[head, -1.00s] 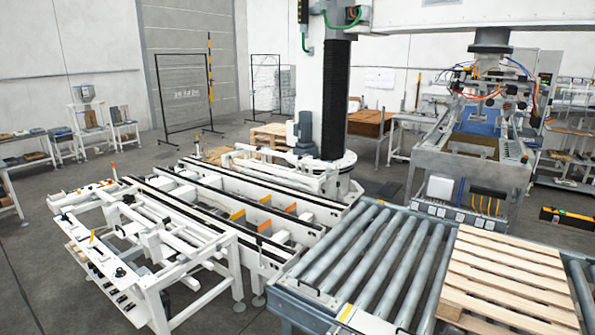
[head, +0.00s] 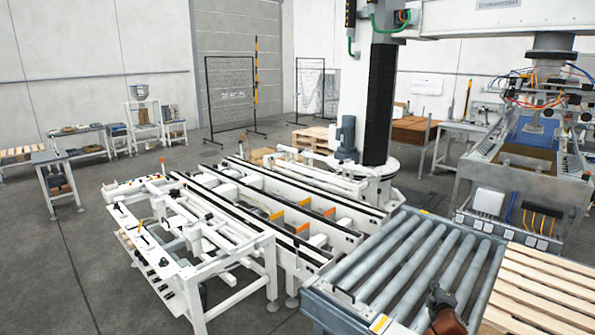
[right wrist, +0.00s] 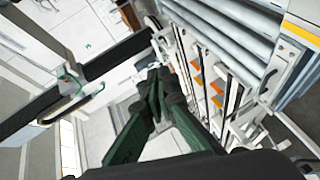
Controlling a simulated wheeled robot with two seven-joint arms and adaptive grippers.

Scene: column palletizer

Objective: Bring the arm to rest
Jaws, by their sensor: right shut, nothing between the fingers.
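My right gripper (head: 440,300) shows at the bottom of the head view, in front of the grey roller conveyor (head: 413,264). In the right wrist view my right gripper (right wrist: 157,78) has its dark green fingers brought together at the tips, with nothing between them. The roller conveyor (right wrist: 222,38) shows at the upper right of that view. My left gripper is not in the head view.
A wooden pallet (head: 545,285) lies on the rollers at the lower right. White conveyor frames (head: 195,245) fill the middle. The white column (head: 365,95) of the palletizer stands behind them. Open grey floor (head: 60,280) is at the left.

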